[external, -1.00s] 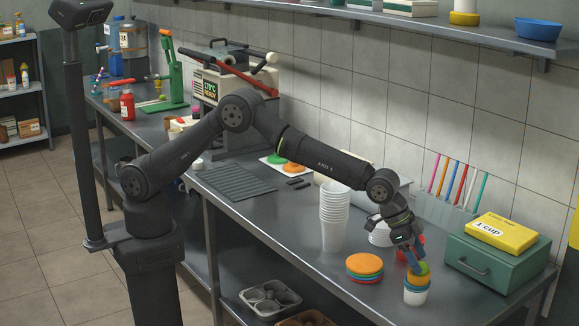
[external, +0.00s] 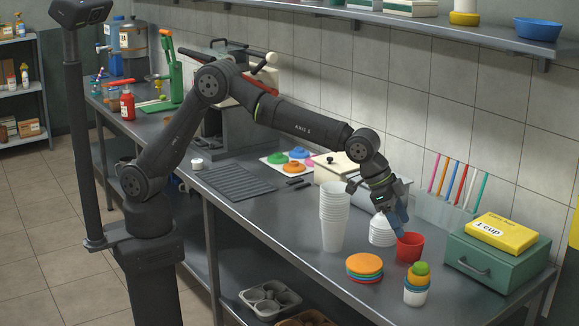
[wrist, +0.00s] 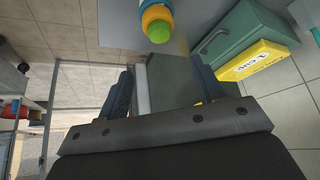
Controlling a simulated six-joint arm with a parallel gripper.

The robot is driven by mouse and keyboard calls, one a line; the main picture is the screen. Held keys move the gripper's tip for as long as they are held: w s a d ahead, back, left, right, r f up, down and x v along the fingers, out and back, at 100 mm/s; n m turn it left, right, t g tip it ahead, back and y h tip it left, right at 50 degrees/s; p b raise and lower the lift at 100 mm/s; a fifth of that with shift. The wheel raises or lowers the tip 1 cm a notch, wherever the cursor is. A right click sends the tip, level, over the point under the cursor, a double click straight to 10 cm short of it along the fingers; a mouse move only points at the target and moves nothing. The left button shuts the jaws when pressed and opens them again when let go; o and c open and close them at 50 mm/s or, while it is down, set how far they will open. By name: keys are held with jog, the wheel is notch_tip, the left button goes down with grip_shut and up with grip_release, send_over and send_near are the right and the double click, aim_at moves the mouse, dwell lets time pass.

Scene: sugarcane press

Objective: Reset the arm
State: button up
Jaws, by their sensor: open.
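My gripper (external: 400,220) is raised above the right part of the steel counter, close above and behind a red cup (external: 409,247). In the wrist view my gripper (wrist: 165,85) has its two fingers spread apart with nothing between them. A stack of small coloured cups (external: 416,284) with a green piece on top stands near the counter's front edge, apart from the gripper. The same coloured stack (wrist: 158,22) shows at the top of the wrist view.
A tall stack of white cups (external: 332,220) stands left of the gripper. A pile of coloured lids (external: 364,266) lies in front. A green drawer box (external: 490,262) with a yellow box (external: 500,232) sits to the right. A shelf (external: 400,18) runs above.

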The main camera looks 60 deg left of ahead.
aim_at(420, 262)
jog(key=x, duration=1.2)
jog(key=shift+r, duration=0.95)
